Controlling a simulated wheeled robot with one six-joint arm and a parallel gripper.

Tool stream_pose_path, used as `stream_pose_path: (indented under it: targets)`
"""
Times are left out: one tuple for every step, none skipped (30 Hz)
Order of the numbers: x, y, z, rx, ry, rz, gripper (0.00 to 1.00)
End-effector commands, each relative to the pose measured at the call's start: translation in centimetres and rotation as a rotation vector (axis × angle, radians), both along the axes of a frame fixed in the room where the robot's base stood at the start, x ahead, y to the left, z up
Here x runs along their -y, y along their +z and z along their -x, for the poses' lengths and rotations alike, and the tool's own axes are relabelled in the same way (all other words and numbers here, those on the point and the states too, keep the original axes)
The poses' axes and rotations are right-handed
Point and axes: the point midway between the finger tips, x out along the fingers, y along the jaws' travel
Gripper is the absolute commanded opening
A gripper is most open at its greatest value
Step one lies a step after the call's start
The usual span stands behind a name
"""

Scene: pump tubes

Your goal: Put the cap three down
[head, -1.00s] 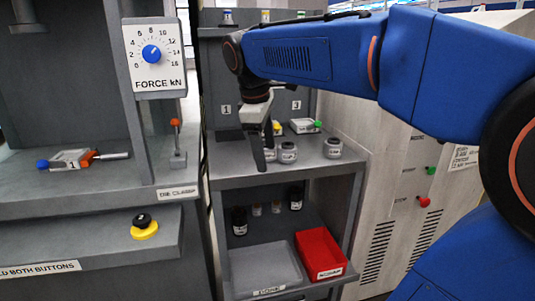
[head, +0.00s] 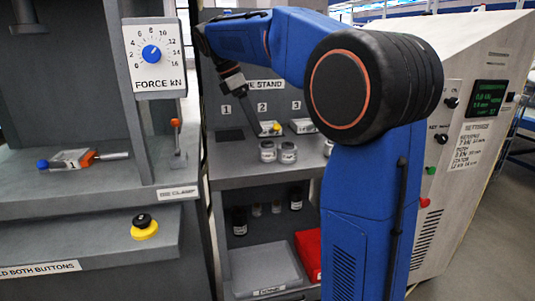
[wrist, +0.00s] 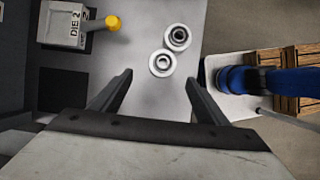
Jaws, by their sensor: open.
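No cap marked three can be made out. Small white round jars with dark centres stand on the stand's top, one (head: 268,152) left of another (head: 288,153); their labels are too small to read. Two round white pieces, one nearer (wrist: 161,63) and one farther (wrist: 177,38), show from above in the wrist view. A third jar (head: 328,147) is partly hidden by my arm. My gripper (wrist: 160,77) is open, with nothing seen held between its fingers. In the head view it hangs tilted over the stand, left of and above the jars.
A die block with a yellow knob (head: 270,128) sits behind the jars; it is marked DIE 2 in the wrist view (wrist: 65,25). Another block (head: 302,126) is to its right. Dark bottles (head: 239,221), a grey tray (head: 265,268) and a red bin (head: 307,252) are below. The press stands left.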

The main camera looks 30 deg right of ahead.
Motion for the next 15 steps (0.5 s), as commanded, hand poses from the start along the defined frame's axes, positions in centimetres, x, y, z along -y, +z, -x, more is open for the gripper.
stream_pose_path:
  targets:
    - [0.3, -0.8, 0.2, -0.003, -0.002, 0.0, 0.69]
    - [0.5, -1.1, 0.3, -0.001, -0.002, 0.0, 0.69]
    - [0.7, -1.7, 0.3, -0.001, -0.001, 0.0, 0.69]
    - [0.9, -2.0, 0.3, -0.001, -0.002, 0.0, 0.69]
    - [1.0, -2.3, 0.4, -0.001, -0.003, 0.0, 0.69]
    - [1.1, -2.6, 0.4, 0.0, -0.002, 0.0, 0.69]
    - [1.2, -2.8, 0.4, -0.001, -0.001, 0.0, 0.69]
    - [1.2, -3.0, 0.4, 0.0, -0.001, 0.0, 0.69]
    - [1.3, -3.1, 0.4, 0.001, -0.001, -0.001, 0.69]
    - [1.3, -3.2, 0.5, 0.001, -0.001, -0.001, 0.69]
    - [1.4, -3.3, 0.5, 0.0, -0.001, -0.001, 0.69]
    - [1.5, -3.6, 0.6, 0.0, -0.002, 0.0, 0.69]
    - [1.7, -3.8, 0.7, 0.0, -0.002, 0.0, 0.69]
    - [1.8, -4.1, 0.8, -0.001, -0.001, 0.0, 0.69]
    - [2.1, -4.6, 1.0, 0.0, -0.002, 0.0, 0.69]
